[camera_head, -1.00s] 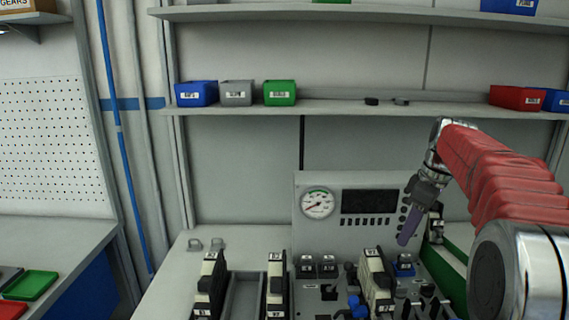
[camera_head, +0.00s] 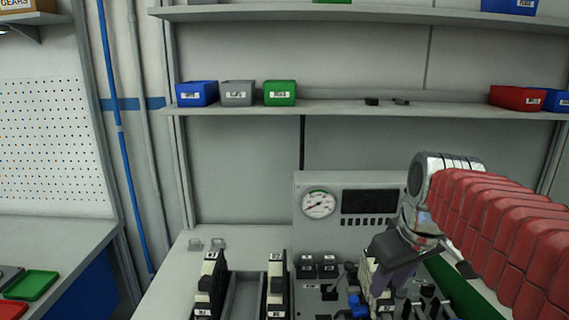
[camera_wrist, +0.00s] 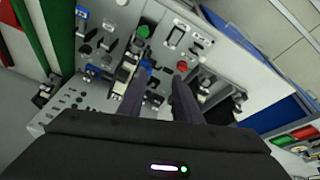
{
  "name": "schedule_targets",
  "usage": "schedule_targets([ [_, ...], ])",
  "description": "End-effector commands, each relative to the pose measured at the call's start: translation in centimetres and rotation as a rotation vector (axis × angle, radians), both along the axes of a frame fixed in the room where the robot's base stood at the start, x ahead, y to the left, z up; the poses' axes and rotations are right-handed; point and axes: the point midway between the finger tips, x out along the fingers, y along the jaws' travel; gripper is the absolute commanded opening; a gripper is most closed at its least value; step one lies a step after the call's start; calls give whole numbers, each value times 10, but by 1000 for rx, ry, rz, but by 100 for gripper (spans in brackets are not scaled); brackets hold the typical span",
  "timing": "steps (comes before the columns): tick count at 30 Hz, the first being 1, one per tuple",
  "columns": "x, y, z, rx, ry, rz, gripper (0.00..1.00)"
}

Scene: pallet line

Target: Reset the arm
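My red-sleeved arm reaches in from the right in the head view. My gripper (camera_head: 379,288) points down over the right part of the bench equipment, in front of a black-and-white module (camera_head: 366,277). In the wrist view, the two purple-grey fingers of my gripper (camera_wrist: 162,76) stand apart, with panel surface showing between them and nothing held. My arm and gripper hide part of the panel's right side and the parts behind it. I cannot tell whether the fingers touch anything.
A grey panel with a gauge (camera_head: 318,203) and a dark display (camera_head: 370,201) stands behind. Black-and-white modules (camera_head: 276,285) and a blue knob (camera_head: 357,306) crowd the bench. A shelf (camera_head: 335,106) holds blue, grey, green and red bins.

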Motion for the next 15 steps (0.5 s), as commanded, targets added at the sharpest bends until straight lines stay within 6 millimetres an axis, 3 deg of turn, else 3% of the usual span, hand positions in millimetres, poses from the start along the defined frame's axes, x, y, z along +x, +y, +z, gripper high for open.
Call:
schedule_targets([
  [15, -95, 31, -51, 68, -111, -231, 31],
])
